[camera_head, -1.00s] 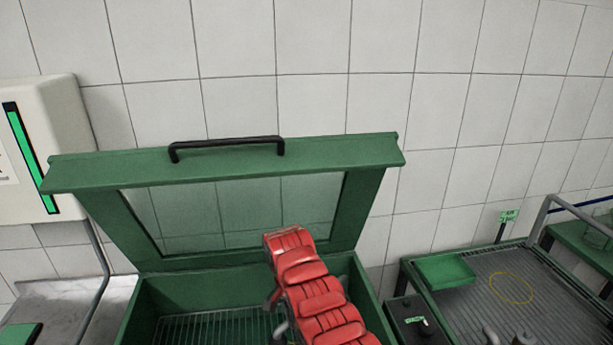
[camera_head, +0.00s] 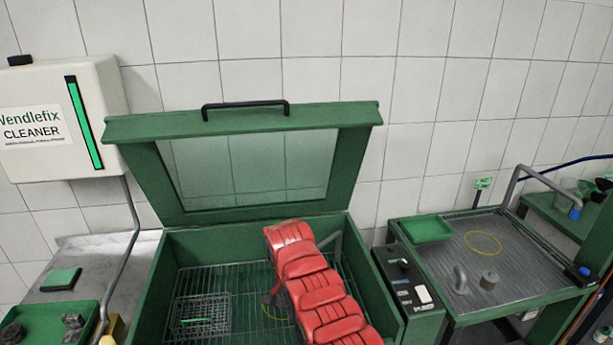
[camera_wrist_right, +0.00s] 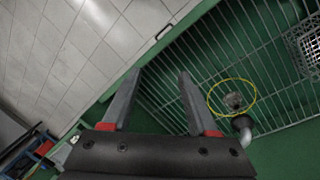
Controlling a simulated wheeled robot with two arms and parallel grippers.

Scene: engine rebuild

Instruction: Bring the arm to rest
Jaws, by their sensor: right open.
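My right arm (camera_head: 315,290), with red ribbed covers, reaches up from the lower edge over the open green washing cabinet (camera_head: 160,290) in the head view. Its gripper is mostly hidden behind the arm there. In the right wrist view my right gripper (camera_wrist_right: 160,74) is open with nothing between its two grey fingers. My left gripper is in neither view.
The glass-windowed lid (camera_head: 240,170) stands raised behind the arm. A wire basket (camera_head: 200,316) sits on the rack at left. A control box (camera_head: 408,285) and a ribbed bench (camera_head: 460,255) stand to the right. A cleaner dispenser (camera_head: 60,120) hangs at upper left.

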